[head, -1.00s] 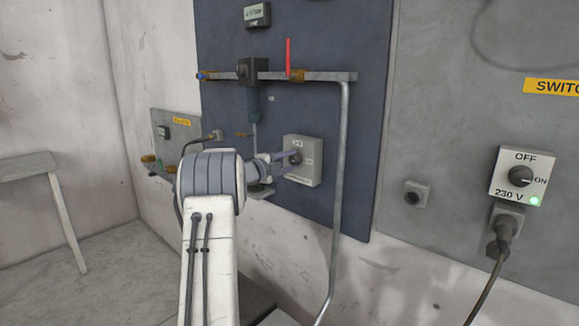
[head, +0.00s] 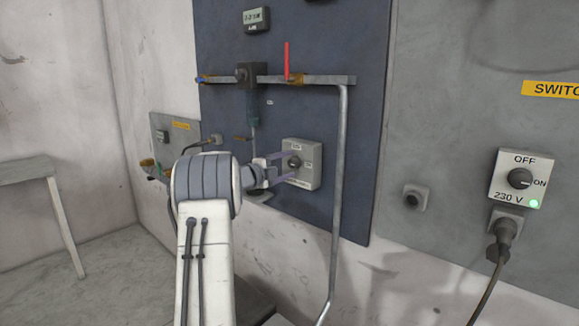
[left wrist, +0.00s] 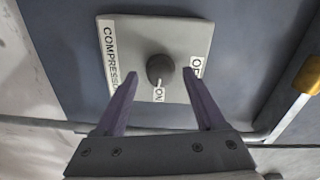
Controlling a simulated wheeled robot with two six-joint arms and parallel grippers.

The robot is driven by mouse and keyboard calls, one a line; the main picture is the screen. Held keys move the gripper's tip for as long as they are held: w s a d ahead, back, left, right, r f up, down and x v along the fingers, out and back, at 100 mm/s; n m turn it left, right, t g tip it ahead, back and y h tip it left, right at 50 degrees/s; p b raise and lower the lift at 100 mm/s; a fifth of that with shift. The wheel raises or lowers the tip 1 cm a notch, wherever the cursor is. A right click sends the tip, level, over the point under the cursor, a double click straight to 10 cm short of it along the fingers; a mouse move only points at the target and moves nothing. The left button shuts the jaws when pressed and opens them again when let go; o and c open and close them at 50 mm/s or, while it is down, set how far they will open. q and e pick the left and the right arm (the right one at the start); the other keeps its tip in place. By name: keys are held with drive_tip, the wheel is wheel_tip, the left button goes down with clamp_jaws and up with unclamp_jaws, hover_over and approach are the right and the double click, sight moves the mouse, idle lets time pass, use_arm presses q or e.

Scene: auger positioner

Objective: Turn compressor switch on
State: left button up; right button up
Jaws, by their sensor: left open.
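The compressor switch (head: 313,174) is a light grey box on the blue wall panel, with a dark round knob (head: 294,162). In the left wrist view, the box (left wrist: 122,30) carries COMPRESSOR, OFF and ON labels. The knob (left wrist: 160,69) has a white mark pointing at the ON label. My left gripper (head: 301,165) is open in front of the box. In the left wrist view, the fingertips of my left gripper (left wrist: 161,73) lie on either side of the knob, with gaps visible on both sides. Whether the fingers reach knob depth is unclear. My right gripper is out of view.
A metal pipe (head: 341,165) runs down just right of the box. A valve with a red handle (head: 287,61) and a small display (head: 256,19) are above. A 230 V switch (head: 518,178) with a green light is at right. A stool (head: 28,170) stands at left.

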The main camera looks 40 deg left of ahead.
use_arm(q)
drive_tip(key=s+b, duration=0.1)
drive_tip(key=s, duration=0.8)
drive_tip(key=shift+a+r, duration=0.15)
drive_tip(key=shift+a, duration=0.15)
